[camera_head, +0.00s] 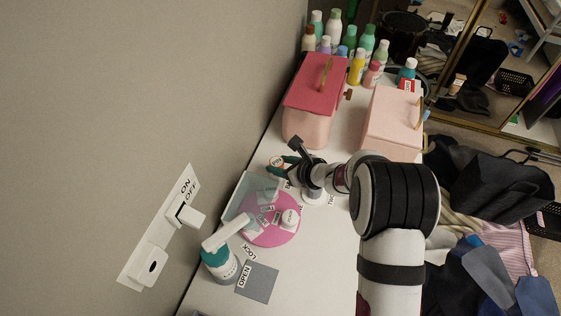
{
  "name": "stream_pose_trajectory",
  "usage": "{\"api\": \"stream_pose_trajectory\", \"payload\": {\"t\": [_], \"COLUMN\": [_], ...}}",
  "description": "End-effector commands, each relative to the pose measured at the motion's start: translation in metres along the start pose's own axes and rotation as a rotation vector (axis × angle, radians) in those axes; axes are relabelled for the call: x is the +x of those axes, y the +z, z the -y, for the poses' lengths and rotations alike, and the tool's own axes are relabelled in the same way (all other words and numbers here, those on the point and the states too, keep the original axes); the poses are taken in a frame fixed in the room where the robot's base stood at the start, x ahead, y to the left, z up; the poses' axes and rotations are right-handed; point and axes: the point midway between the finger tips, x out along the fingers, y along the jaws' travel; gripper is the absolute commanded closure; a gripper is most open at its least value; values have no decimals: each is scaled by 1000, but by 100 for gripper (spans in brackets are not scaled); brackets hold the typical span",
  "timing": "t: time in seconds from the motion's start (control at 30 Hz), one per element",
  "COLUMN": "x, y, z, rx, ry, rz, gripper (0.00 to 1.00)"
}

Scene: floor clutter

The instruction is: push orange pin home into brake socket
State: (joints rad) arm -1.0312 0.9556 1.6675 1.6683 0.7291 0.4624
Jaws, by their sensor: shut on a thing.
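My gripper (293,163) reaches left over the white counter, just right of a small round thing (276,161) with an orange-brown rim, next to the wall. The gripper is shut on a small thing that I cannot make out. I cannot tell the orange pin or the brake socket apart for sure; the round thing may be either. Whether the gripper touches it is unclear. Dark and green parts show around the fingertips.
A pink disc (268,232) with labelled pieces and a clear tray (240,190) lie in front. A red-lidded box (316,85), a pink box (391,122) and several bottles stand behind. A switch plate (160,235) is on the wall.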

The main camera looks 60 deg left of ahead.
Motion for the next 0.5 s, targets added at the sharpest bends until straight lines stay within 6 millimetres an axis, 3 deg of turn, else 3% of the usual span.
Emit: {"api": "stream_pose_trajectory", "payload": {"t": [0.1, 0.13, 0.3, 0.5], "x": [2, 2, 2, 2], "y": [-2, -2, -2, -2], "z": [0, 0, 0, -1], "rx": [1, 1, 1, 1], "ry": [0, 0, 0, 1], "rz": [0, 0, 0, -2], "gripper": [100, 47, 17, 17]}}
